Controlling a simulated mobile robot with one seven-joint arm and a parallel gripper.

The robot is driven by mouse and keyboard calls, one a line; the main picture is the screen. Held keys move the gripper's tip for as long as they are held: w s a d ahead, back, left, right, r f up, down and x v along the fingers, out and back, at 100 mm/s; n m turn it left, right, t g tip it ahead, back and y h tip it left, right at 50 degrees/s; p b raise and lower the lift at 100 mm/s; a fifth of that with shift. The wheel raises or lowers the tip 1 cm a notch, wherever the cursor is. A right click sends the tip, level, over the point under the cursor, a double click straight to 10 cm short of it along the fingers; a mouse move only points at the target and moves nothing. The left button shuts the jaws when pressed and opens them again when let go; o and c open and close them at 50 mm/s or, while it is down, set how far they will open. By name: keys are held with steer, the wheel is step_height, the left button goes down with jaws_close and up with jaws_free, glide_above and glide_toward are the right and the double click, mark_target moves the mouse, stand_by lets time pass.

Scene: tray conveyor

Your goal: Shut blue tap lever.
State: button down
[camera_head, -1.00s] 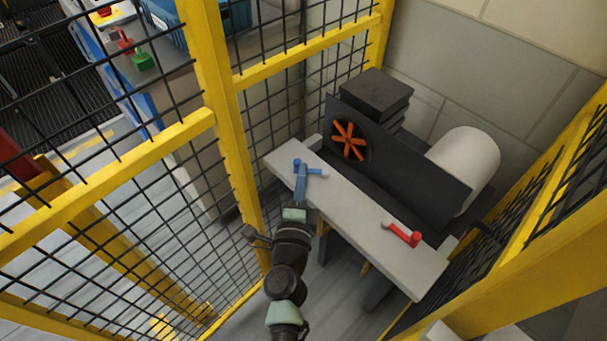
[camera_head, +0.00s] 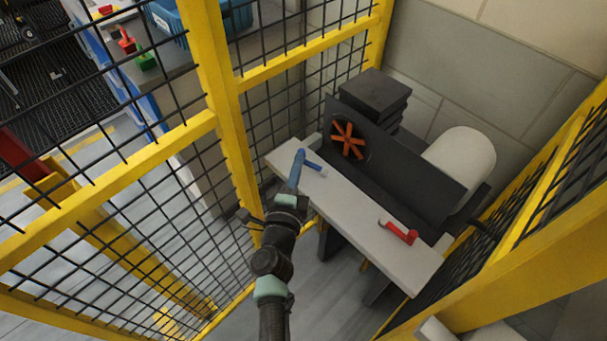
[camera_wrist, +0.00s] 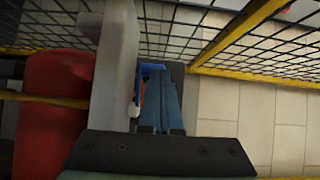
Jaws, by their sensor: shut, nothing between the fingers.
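The blue tap lever (camera_head: 314,166) is on the left end of the pale bench top (camera_head: 345,203). Its arm points right and slightly toward the front, ending in a pale tip. My gripper (camera_head: 299,158) is shut and empty, with its blue-grey fingers over the lever's pivot end, hiding that part. In the wrist view, the blue lever (camera_wrist: 141,82) shows just left of my gripper's fingers (camera_wrist: 160,78), its pale tip lower left. The fingers look very close to the lever; I cannot tell whether they touch.
A red tap lever (camera_head: 400,232) lies at the bench's right end. Behind the bench stand a dark panel with an orange fan wheel (camera_head: 348,140) and a white cylinder (camera_head: 460,163). Yellow-framed mesh fencing (camera_head: 222,100) encloses the left and right sides.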

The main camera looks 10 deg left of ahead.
steer(key=shift+w+a, duration=0.2)
steer(key=shift+w, duration=0.55)
stand_by(0.4)
